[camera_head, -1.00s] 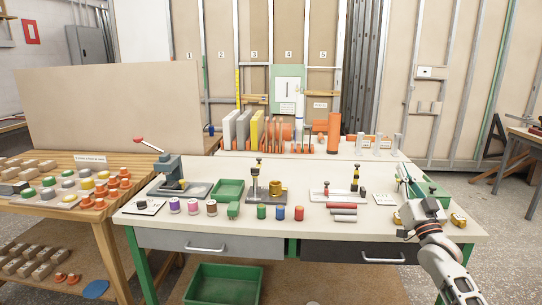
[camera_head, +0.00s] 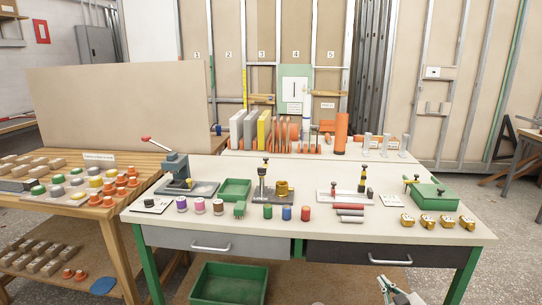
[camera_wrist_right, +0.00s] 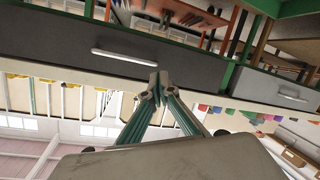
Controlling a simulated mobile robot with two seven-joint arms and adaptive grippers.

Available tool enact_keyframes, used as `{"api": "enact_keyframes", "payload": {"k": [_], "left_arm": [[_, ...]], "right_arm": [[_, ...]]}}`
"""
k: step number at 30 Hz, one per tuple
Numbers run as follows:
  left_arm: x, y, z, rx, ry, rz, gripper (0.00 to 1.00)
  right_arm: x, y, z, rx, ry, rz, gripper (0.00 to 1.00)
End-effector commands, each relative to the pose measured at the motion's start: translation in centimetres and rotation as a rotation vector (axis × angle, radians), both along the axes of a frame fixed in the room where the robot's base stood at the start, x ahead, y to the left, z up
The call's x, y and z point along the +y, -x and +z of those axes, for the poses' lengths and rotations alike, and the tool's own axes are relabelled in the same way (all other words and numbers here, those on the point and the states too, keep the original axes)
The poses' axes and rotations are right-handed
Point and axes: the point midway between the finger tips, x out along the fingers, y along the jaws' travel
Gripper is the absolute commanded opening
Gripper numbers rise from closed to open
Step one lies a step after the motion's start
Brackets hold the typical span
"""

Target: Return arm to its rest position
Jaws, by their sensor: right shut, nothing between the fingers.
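My right gripper (camera_head: 391,290) shows at the bottom edge of the head view, to the right of centre, in front of the table's front edge and below its top. It also shows in the right wrist view (camera_wrist_right: 157,85), where its fingertips meet with nothing between them. The rest of my right arm is mostly out of the head view. My left gripper does not show.
The workbench (camera_head: 300,232) has a dark drawer (camera_head: 358,252) and a grey drawer (camera_head: 190,241). On it stand a green box fixture (camera_head: 431,196), several brass pieces (camera_head: 428,221) and coloured cylinders. A green bin (camera_head: 228,284) sits below. A wooden table (camera_head: 125,190) stands at left.

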Motion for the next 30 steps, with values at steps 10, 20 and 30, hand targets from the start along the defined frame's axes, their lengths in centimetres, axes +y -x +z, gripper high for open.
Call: {"api": "enact_keyframes", "payload": {"k": [10,20,30], "left_arm": [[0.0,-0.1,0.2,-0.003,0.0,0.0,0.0],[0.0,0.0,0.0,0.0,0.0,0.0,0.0],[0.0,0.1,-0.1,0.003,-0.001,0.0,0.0]], "right_arm": [[9.2,19.7,-12.7,0.239,-0.127,0.08,0.0],[13.8,33.5,-15.7,0.389,-0.23,0.091,0.0],[14.4,35.2,-15.8,0.409,-0.245,0.089,0.28]]}}
